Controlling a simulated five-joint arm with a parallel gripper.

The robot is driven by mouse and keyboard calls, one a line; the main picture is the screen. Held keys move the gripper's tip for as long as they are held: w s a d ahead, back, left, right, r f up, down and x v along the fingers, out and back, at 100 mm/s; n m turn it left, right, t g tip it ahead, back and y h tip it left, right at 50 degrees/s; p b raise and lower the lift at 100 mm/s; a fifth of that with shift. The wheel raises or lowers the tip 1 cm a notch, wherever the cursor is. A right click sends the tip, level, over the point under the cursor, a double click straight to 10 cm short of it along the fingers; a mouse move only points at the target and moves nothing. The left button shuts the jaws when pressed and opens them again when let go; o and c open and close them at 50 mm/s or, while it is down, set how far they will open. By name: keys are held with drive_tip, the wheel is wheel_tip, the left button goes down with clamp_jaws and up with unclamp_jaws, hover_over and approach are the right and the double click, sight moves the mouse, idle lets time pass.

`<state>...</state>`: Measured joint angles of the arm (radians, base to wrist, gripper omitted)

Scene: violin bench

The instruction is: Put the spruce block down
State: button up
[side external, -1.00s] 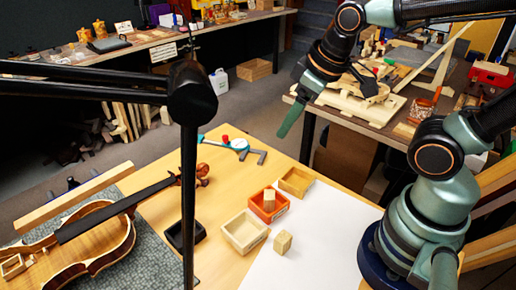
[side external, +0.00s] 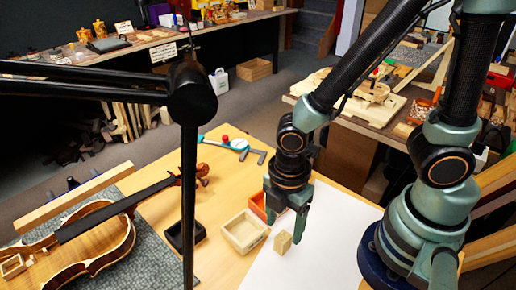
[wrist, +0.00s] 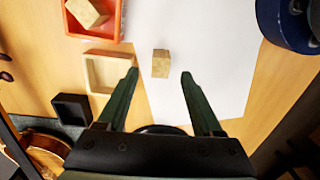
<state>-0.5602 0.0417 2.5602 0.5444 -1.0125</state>
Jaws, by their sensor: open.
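A small pale wooden block (side external: 282,242) stands on the white sheet beside the open wooden box. Another light wood block (wrist: 88,12) lies in the orange tray (wrist: 70,22); it is hidden behind my gripper in the side view. I cannot tell by look which one is spruce. My gripper (side external: 284,231) is open, pointing down near the block on the sheet. In the wrist view that block (wrist: 161,63) shows between and slightly beyond the fingertips (wrist: 160,75), with a gap on each side.
The pale open box (side external: 245,232) is empty, left of the block. A small black tray (side external: 185,236) stands further left. A violin (side external: 95,238) lies on a grey mat at the left. A dark stand post crosses the side view. The white sheet (side external: 325,228) is otherwise clear.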

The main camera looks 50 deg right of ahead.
sight(283, 237)
drive_tip(key=shift+f, duration=2.5)
clamp_jaws()
